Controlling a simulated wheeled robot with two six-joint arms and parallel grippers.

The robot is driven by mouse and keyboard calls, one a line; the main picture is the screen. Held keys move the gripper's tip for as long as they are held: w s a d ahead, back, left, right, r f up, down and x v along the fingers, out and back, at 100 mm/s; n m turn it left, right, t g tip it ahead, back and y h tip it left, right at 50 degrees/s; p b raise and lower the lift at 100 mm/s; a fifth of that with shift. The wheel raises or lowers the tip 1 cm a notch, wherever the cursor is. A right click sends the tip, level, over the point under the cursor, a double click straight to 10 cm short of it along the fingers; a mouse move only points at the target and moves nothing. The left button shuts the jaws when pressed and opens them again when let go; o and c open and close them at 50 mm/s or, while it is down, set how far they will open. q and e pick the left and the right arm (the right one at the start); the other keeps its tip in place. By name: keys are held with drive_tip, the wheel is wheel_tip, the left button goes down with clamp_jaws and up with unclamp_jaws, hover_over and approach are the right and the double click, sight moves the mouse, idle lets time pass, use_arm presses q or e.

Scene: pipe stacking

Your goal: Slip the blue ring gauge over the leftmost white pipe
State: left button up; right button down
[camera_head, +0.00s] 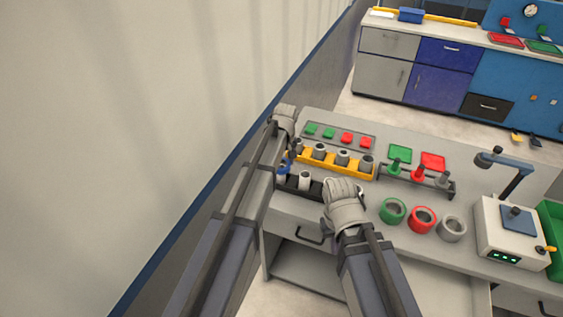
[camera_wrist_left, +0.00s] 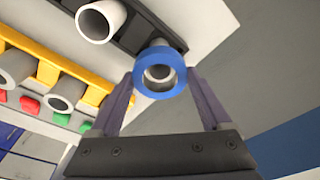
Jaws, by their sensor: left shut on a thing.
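The blue ring gauge (camera_wrist_left: 138,73) is between the fingers of my left gripper (camera_wrist_left: 160,76), which is shut on it. Through its hole the wrist view shows the pale rim of the leftmost white pipe (camera_wrist_left: 158,74); I cannot tell whether the ring is around it or just above it. Another white pipe (camera_wrist_left: 100,20) stands beside it in the black rack (camera_wrist_left: 150,28). In the head view the blue ring (camera_head: 283,169) is partly hidden by my left gripper (camera_head: 288,158). My right gripper (camera_head: 335,190) is over the rack's right part, its fingers hidden.
A yellow rack (camera_head: 330,168) with several grey pipes stands just behind the black rack. Green, red and grey rings (camera_head: 423,219) lie to the right. A grey machine (camera_head: 508,235) stands further right. The wall (camera_head: 190,110) is close on the left.

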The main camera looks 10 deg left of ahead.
use_arm(q)
drive_tip(key=shift+f+b, duration=0.45)
drive_tip(key=shift+f, duration=0.05)
idle(0.6)
drive_tip(key=o, duration=1.3)
drive_tip(key=shift+c, duration=0.2)
drive_tip(key=shift+r, duration=0.1)
drive_tip(key=r+p, duration=0.5)
drive_tip(key=s+r+p, duration=0.1)
drive_tip(key=r+p, duration=0.1)
drive_tip(key=shift+d+r+p, duration=0.3)
drive_tip(key=shift+d+p, duration=0.05)
drive_tip(key=shift+p, duration=0.05)
